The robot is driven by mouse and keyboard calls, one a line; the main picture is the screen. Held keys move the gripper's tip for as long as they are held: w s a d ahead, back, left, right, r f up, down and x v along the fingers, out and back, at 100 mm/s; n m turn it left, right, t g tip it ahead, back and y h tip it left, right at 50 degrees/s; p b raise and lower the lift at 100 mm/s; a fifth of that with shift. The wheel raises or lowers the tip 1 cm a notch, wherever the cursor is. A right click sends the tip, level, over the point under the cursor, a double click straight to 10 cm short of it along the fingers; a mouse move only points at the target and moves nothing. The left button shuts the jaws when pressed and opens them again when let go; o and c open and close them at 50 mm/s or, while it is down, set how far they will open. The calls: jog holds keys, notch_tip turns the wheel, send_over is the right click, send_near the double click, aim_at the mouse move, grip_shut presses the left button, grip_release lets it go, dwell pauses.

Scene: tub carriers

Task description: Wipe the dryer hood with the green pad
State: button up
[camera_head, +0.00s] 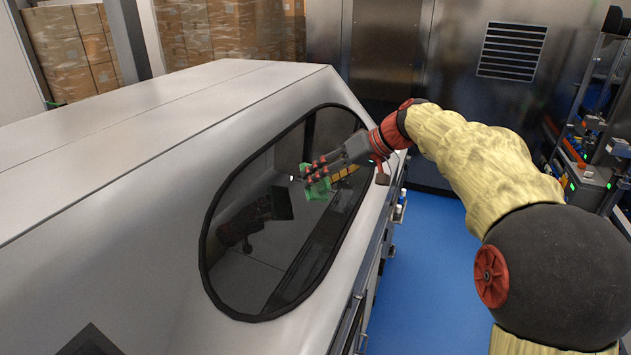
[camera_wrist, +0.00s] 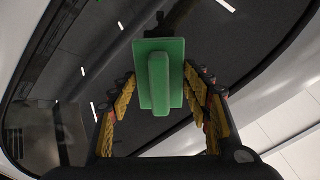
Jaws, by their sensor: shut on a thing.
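The dryer hood (camera_head: 130,130) is a long pale grey cover filling the left of the head view, with a dark oval window (camera_head: 245,255) framed in black. My gripper (camera_head: 315,178) is in front of the upper right part of the window. It is shut on the green pad (camera_head: 318,187). In the wrist view the green pad (camera_wrist: 174,72) is a flat rectangle with a raised grip bar, between my yellow-lined fingers (camera_wrist: 160,95). The pad's face is turned toward the window. I cannot tell whether it touches the glass.
A blue floor (camera_head: 430,270) runs along the hood's right side. Stacked cardboard boxes (camera_head: 230,30) stand behind the hood. A steel cabinet (camera_head: 460,60) with a vent is at the back, and racks of equipment (camera_head: 595,150) stand at the far right. Small fittings line the hood's lower edge.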

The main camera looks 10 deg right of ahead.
jog(key=shift+s+d+r, duration=0.1)
jog(key=shift+d+r, duration=0.05)
jog(key=shift+r, duration=0.05)
jog(key=v, duration=0.2)
jog(key=shift+s+d+r+p, duration=0.15)
jog(key=shift+d+r+p, duration=0.15)
jog(key=shift+p, duration=0.05)
dwell(0.6)
